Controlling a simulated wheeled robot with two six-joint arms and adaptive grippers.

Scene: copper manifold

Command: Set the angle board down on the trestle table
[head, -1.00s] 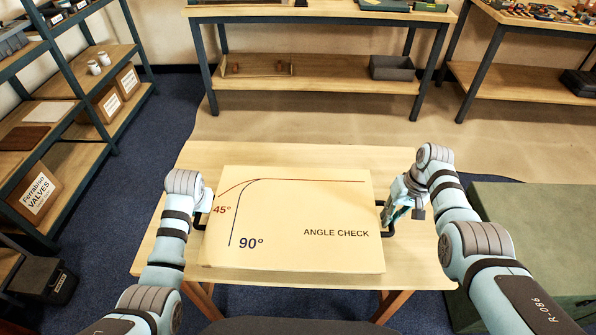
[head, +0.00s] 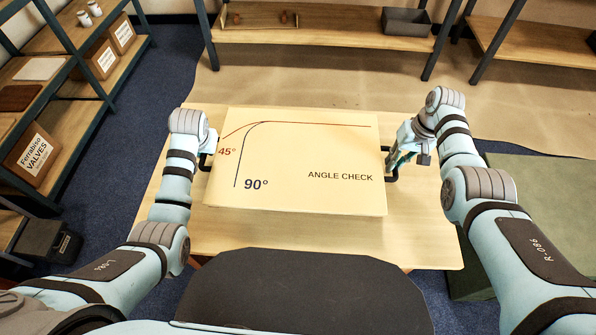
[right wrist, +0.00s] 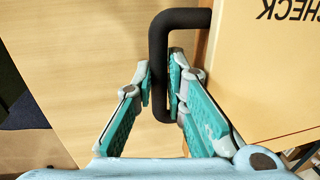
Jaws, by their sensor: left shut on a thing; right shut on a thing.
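The angle board (head: 300,180) is a flat, pale yellow board marked "45°", "90°" and "ANGLE CHECK", with a black handle at each side. It is level over the trestle table (head: 424,235); I cannot tell whether its underside touches the top. My left gripper (head: 208,158) is at the left handle, shut on it, its fingers mostly hidden by the wrist. My right gripper (head: 390,160) is shut on the right handle. In the right wrist view, the black handle (right wrist: 160,75) stands between the teal finger pads, with the board (right wrist: 270,70) beside it.
A shelf (head: 60,115) with boxes stands at the left, a dark bin (head: 38,240) below it. A workbench with a lower shelf (head: 330,30) is at the back. A green block (head: 535,200) is right of the table. Bare tabletop shows around the board.

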